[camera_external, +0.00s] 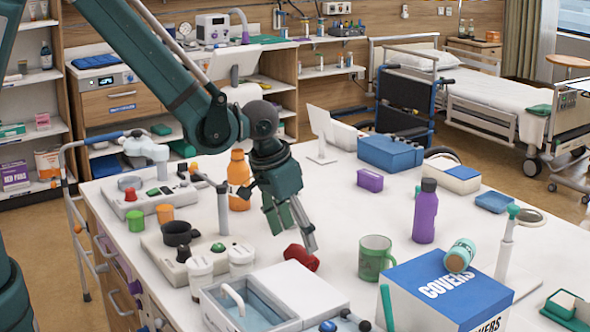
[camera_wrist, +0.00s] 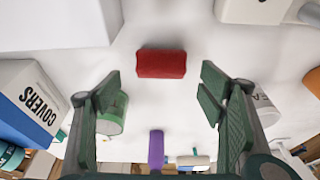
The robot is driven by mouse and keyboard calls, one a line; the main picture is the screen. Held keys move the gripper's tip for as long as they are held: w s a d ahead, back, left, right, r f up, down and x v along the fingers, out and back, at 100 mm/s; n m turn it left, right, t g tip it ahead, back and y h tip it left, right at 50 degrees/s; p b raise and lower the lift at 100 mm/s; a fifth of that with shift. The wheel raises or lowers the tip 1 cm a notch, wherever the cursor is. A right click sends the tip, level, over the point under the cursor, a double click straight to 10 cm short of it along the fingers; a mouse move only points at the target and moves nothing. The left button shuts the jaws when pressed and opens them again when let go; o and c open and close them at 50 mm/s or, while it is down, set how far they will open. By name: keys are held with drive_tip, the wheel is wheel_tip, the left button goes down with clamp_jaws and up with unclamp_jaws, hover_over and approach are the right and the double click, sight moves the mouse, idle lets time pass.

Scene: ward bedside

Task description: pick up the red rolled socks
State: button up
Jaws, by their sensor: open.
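The red rolled socks (camera_external: 301,257) lie on the white table top, just below and to the right of my gripper in the external view. In the wrist view the red rolled socks (camera_wrist: 162,63) show as a short red roll lying crosswise, ahead of the fingertips and roughly centred between them. My gripper (camera_external: 294,240) points downward above the table, with its fingers apart. In the wrist view my gripper (camera_wrist: 158,88) has a wide gap with nothing between the fingers. The fingers do not touch the socks.
A green mug (camera_external: 375,257) stands to the right of the socks. An orange bottle (camera_external: 238,178) stands behind my gripper, and a purple bottle (camera_external: 425,212) is farther right. Table around the socks is mostly clear.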

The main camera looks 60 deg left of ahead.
sight(301, 249)
drive_tip(key=shift+w+f, duration=0.2)
drive_tip(key=shift+f, duration=0.5)
drive_tip(key=shift+x, duration=2.6)
drive_tip(key=shift+w+a, duration=0.1)
drive_tip(key=shift+w, duration=0.05)
drive_tip(key=c, duration=0.9)
